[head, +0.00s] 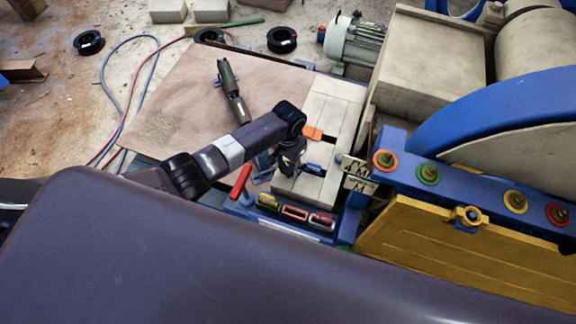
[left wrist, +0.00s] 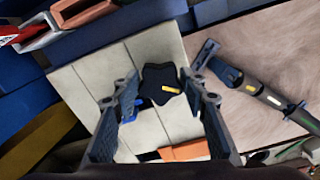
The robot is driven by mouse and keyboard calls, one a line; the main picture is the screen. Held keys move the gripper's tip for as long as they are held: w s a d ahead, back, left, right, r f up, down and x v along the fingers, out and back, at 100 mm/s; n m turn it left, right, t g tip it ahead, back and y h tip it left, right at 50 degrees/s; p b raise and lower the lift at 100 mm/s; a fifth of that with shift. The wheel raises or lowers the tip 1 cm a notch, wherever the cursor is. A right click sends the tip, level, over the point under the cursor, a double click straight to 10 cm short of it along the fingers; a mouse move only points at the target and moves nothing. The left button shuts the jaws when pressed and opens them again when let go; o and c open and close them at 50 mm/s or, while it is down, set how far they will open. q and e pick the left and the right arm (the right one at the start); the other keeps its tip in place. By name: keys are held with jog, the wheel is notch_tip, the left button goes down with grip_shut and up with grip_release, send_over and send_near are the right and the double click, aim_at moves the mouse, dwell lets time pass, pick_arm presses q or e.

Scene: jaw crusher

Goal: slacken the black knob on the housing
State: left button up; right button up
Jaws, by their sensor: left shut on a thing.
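The black knob (left wrist: 158,80) is star-shaped with a yellow mark. It sits on the cream panelled housing (left wrist: 150,50) in the left wrist view, between the fingertips of my left gripper (left wrist: 165,97). The gripper is shut on the knob, one finger on each side. In the head view my left gripper (head: 287,165) is over the near-left part of the housing (head: 333,105) and mostly hides the knob. My right gripper is not in view.
Orange (head: 311,132) and blue (head: 313,169) pieces lie on the housing close to the gripper. A red handle (head: 241,182) stands at the near left. A dark tool (head: 232,92) lies on the wooden board (head: 185,85). The blue flywheel (head: 480,115) is at the right.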

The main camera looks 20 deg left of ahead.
aim_at(288, 168)
pick_arm(q)
jog(key=shift+w+r, duration=0.1)
jog(key=o, duration=1.2)
jog(key=shift+c, duration=0.2)
notch_tip(288, 168, up, 12)
